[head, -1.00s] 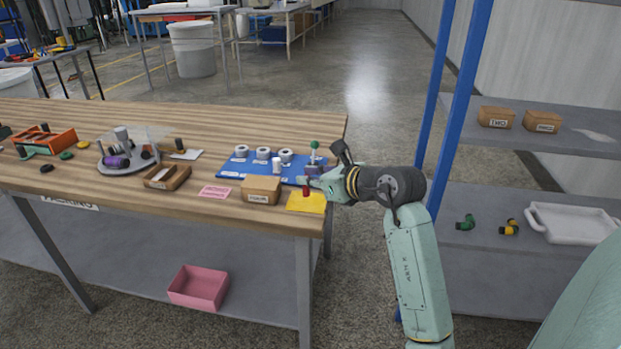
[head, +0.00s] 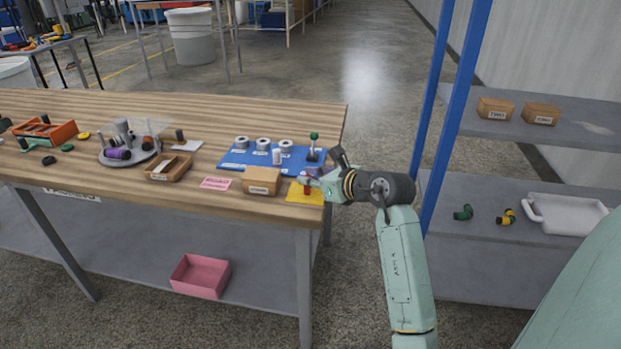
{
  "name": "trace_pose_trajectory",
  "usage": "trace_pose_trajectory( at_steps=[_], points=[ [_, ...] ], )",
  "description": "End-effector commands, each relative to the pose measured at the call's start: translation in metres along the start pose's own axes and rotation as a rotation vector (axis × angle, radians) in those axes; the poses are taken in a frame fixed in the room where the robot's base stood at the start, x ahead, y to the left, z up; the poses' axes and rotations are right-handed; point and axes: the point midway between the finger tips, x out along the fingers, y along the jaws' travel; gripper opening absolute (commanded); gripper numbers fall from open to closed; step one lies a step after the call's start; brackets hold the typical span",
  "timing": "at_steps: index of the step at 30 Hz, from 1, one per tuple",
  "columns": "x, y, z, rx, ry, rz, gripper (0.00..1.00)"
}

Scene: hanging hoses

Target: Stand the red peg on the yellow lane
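The red peg (head: 307,189) is small and shows at the right front corner of the wooden table, over the yellow lane (head: 294,194). It looks upright, with its lower part against the yellow; whether its base touches the lane is too small to tell. My gripper (head: 309,182) reaches in from the right, and its fingertips overlap the upper part of the peg. The fingers are too small and too covered to show whether they are open or closed on it.
A cardboard box (head: 262,181) stands just left of the yellow lane. Behind is a blue mat (head: 233,162) with white rings and a green-topped post (head: 314,148) close to my gripper. A pink card (head: 216,183) lies further left. A blue shelf post (head: 447,130) stands right of my arm.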

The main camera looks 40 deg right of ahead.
Motion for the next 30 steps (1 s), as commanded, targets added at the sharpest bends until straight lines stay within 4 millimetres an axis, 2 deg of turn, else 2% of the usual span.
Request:
trace_pose_trajectory(
  at_steps=[7,19,23,30],
  points=[
    [0.000,0.000,0.001,0.000,0.000,0.000,0.33],
    [-0.003,0.000,0.006,0.001,0.000,0.000,0.33],
    [-0.024,-0.001,0.001,0.000,-0.001,-0.004,0.33],
    [-0.077,-0.001,0.001,-0.001,-0.001,-0.004,0.33]
  ],
)
